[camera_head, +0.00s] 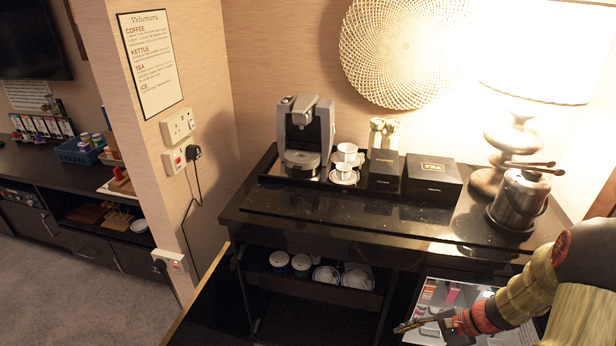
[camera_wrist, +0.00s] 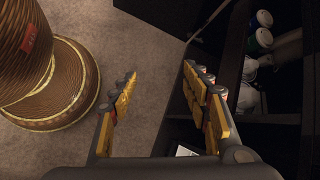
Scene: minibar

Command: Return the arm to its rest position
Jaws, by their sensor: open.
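My gripper (camera_head: 424,324) is at the lower right of the head view, low in front of the black minibar counter (camera_head: 340,222). My arm comes in from the right edge. In the wrist view my gripper (camera_wrist: 160,84) shows two spread fingers with yellow pads. Nothing is between them; grey carpet (camera_wrist: 150,50) lies beyond. The gripper is open and empty.
A lit compartment (camera_head: 440,292) with small packages is behind my gripper. A shelf with cups (camera_head: 325,274) is left of it. On the counter stand a coffee machine (camera_head: 305,135), a tea box (camera_head: 432,180) and a metal ice bucket (camera_head: 518,200). Carpet (camera_head: 100,305) is clear at lower left.

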